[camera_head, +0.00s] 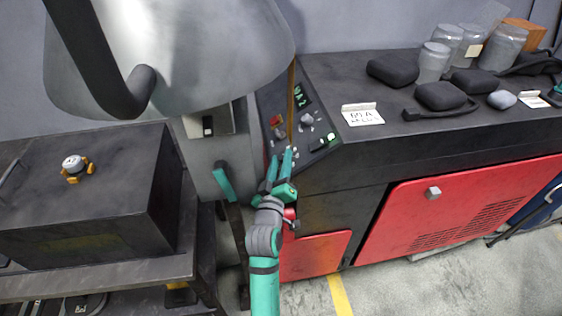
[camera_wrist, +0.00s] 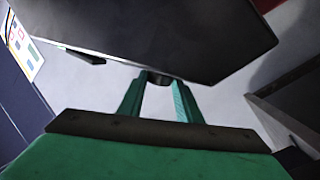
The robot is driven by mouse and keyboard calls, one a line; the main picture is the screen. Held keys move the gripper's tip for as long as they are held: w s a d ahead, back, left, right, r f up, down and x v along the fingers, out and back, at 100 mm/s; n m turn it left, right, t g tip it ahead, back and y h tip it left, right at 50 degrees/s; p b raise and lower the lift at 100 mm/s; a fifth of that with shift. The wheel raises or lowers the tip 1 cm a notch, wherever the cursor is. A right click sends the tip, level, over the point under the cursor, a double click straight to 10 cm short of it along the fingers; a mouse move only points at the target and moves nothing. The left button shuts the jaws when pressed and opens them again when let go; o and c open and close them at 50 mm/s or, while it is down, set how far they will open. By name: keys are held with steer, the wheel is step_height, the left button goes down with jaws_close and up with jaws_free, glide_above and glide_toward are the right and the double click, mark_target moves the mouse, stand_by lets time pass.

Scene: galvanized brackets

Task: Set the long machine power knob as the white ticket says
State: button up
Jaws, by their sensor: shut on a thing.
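The long machine's sloped control panel (camera_head: 320,128) carries several knobs, a green-lit display (camera_head: 300,97) and a lit green button (camera_head: 331,137). A white ticket (camera_head: 363,115) stands on the dark top right of the panel; its first line looks like "60 A", and the smaller line below is too small to read. My gripper (camera_head: 281,162) is at the panel's lower front edge. In the wrist view its green fingers (camera_wrist: 160,100) are shut on a dark round knob (camera_wrist: 159,79). The fingers mostly hide this knob in the head view, and its setting cannot be read.
Dark pads (camera_head: 440,95) and clear jars (camera_head: 434,62) stand on the machine top. Red doors (camera_head: 455,215) are below. A dark box (camera_head: 80,205) with a yellow-and-white valve (camera_head: 75,166) is at left. A grey hood (camera_head: 190,50) hangs above.

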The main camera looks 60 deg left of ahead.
steer(key=o, duration=1)
steer(key=shift+f, duration=0.1)
steer(key=shift+o, duration=0.2)
steer(key=shift+d, duration=0.1)
steer(key=v, duration=1)
steer(key=shift+s+d, duration=0.25)
